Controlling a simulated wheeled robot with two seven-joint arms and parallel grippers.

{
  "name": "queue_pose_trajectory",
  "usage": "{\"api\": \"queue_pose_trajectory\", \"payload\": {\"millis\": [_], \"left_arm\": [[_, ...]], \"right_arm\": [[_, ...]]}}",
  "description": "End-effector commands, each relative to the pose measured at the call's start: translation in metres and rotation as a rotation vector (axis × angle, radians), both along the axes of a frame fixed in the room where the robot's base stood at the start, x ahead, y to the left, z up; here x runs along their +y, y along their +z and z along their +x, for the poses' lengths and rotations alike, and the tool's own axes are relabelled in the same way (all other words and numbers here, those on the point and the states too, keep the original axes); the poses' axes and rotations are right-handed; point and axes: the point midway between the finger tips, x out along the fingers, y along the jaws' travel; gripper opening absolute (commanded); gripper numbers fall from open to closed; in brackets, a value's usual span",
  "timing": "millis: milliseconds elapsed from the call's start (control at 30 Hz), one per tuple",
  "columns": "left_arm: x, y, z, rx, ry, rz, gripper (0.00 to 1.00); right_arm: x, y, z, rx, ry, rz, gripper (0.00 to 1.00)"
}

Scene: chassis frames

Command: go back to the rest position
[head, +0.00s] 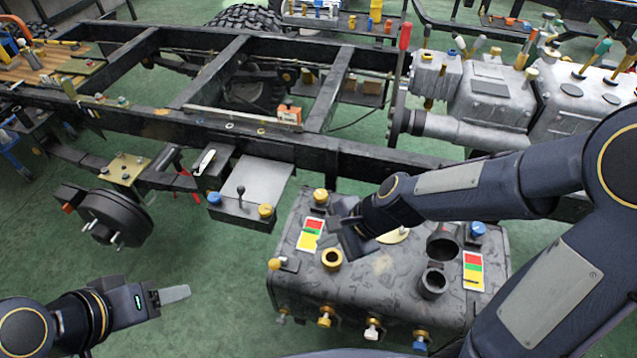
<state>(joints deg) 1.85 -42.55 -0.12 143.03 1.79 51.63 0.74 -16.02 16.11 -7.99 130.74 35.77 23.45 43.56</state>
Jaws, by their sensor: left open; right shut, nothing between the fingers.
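My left gripper (172,294) is at the lower left, above the green floor, to the left of the grey tank and apart from it. It is open and holds nothing; one pale finger shows clearly. My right arm comes in from the right and reaches across the tank. My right gripper (343,238) is over the tank's top left part, near a brass-coloured ring fitting and a red, yellow and green label. It is shut with nothing between its fingers. Its fingertips are partly hidden by its own body, and I cannot tell whether they touch the tank.
The grey tank (390,282) carries several caps, valves and open necks. A black chassis frame (345,155) runs across behind it. A grey gearbox assembly (490,95) stands at the back right. A black brake drum (115,220) hangs at the left. Green floor (215,265) lies clear between my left gripper and the tank.

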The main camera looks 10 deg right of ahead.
Motion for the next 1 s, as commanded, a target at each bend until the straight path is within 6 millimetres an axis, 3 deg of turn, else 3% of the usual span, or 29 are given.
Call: {"api": "queue_pose_trajectory", "payload": {"millis": [200,367,500,633,800,1000], "left_arm": [[0.000,0.001,0.000,0.000,0.000,0.000,0.59],[0.000,0.006,0.000,0.000,0.000,0.000,0.59],[0.000,0.012,0.000,0.000,0.000,0.000,0.59],[0.000,0.018,0.000,0.000,0.000,0.000,0.59],[0.000,0.023,0.000,0.000,0.000,0.000,0.59],[0.000,0.025,0.000,0.000,0.000,0.000,0.59]], "right_arm": [[-0.002,0.005,0.000,-0.014,0.010,0.001,0.00],[-0.020,0.040,-0.010,-0.144,0.123,-0.012,0.00],[-0.051,0.085,-0.037,-0.353,0.317,-0.092,0.00],[-0.082,0.111,-0.070,-0.525,0.501,-0.232,0.00],[-0.114,0.126,-0.106,-0.656,0.687,-0.432,0.00],[-0.130,0.128,-0.127,-0.696,0.792,-0.559,0.00]]}}
